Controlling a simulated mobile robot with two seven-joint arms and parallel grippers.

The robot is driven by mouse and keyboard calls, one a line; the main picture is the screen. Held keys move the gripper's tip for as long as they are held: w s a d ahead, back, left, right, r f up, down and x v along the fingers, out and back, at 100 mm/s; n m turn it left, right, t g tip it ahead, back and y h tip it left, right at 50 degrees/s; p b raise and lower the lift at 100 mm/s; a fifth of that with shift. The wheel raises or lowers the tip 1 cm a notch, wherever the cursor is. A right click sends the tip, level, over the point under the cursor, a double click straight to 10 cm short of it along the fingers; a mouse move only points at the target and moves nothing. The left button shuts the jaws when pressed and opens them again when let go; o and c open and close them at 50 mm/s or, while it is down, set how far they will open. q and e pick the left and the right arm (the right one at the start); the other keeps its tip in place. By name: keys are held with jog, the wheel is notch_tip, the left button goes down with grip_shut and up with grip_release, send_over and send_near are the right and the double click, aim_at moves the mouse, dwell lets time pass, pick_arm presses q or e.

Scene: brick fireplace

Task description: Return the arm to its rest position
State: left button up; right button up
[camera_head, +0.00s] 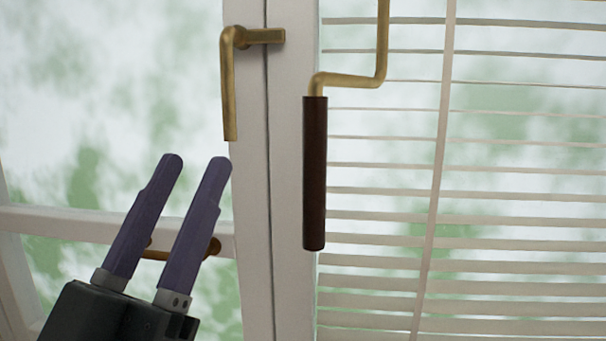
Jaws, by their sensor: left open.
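My left gripper (191,163) comes in from the lower left with its two dark purple fingers pointing up and slightly right. The fingers are apart with a narrow gap, and nothing is between them. The fingertips are below and left of a brass window handle (229,95) and appear apart from it. My right gripper is not in view.
A brass crank with a dark brown grip (314,175) hangs right of the handle. Blinds (520,215) cover the right window pane. A white window frame (250,210) runs up the middle. A second brass piece (213,248) shows partly behind my fingers.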

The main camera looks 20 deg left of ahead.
pick_arm(q)
notch_tip(320, 180, down, 12)
jog(key=w+d+m+g+h+p, duration=0.1)
jog(key=w+m+g+h+p, duration=0.15)
jog(key=g, duration=0.95)
jog(key=s+f+g, duration=0.3)
jog(key=s+g, duration=0.3)
jog(key=s, duration=0.3)
jog(key=s+f+g, duration=0.4)
jog(key=s+g, duration=0.1)
jog(key=s, duration=0.4)
notch_tip(320, 180, up, 38)
jog(key=p, duration=3.8)
jog(key=shift+w+y, duration=0.15)
jog(key=shift+y, duration=0.3)
